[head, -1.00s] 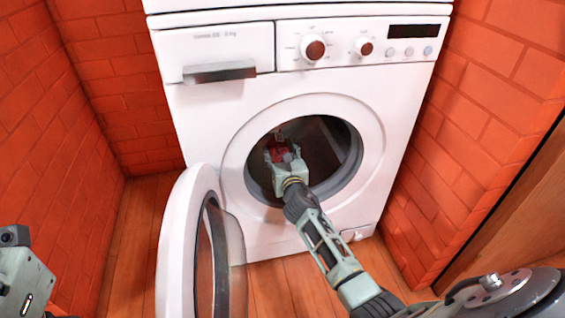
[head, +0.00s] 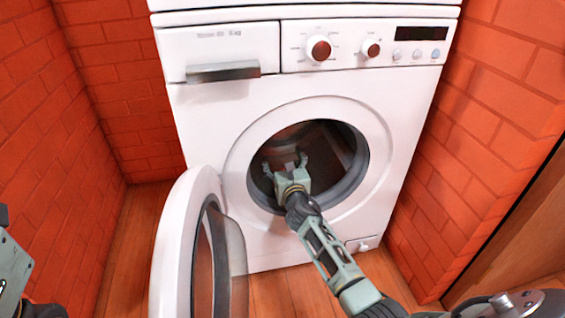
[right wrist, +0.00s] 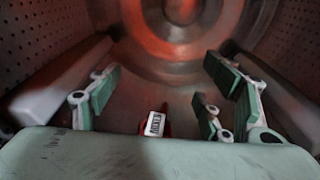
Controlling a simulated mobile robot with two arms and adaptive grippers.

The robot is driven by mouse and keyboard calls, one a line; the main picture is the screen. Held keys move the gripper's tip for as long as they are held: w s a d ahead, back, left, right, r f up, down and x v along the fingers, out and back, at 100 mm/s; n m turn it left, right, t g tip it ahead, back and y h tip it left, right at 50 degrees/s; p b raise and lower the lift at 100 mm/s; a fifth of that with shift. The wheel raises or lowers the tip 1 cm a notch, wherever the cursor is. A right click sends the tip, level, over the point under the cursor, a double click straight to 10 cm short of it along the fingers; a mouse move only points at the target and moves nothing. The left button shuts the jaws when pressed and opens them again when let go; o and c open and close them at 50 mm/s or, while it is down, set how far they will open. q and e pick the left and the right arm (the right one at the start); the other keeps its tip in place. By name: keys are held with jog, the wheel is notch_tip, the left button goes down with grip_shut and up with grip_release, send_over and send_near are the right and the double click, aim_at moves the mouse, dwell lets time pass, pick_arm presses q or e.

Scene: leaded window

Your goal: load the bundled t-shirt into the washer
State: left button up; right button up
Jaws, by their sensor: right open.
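The white washer (head: 215,140) stands ahead with its round door (head: 170,250) swung open to the left. My right gripper (head: 285,162) is inside the drum opening, its fingers spread apart. In the right wrist view, its fingers (right wrist: 163,85) are wide open within the drum (right wrist: 60,45). A small red patch with a white label shows between the fingers close to the palm; I cannot tell whether it is cloth or part of the gripper. I cannot clearly make out the bundled t-shirt. A blurred orange-red glow shows at the drum's back. My left gripper's fingers are out of view.
Red brick walls (head: 45,110) stand close on both sides of the washer. The open door takes up room at lower left. The wooden floor (head: 130,215) is clear between the left wall and the door. Part of my left arm shows at the left edge.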

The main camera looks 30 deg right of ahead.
jog(key=shift+f, duration=0.1)
jog(key=v, duration=1.2)
dwell(0.4)
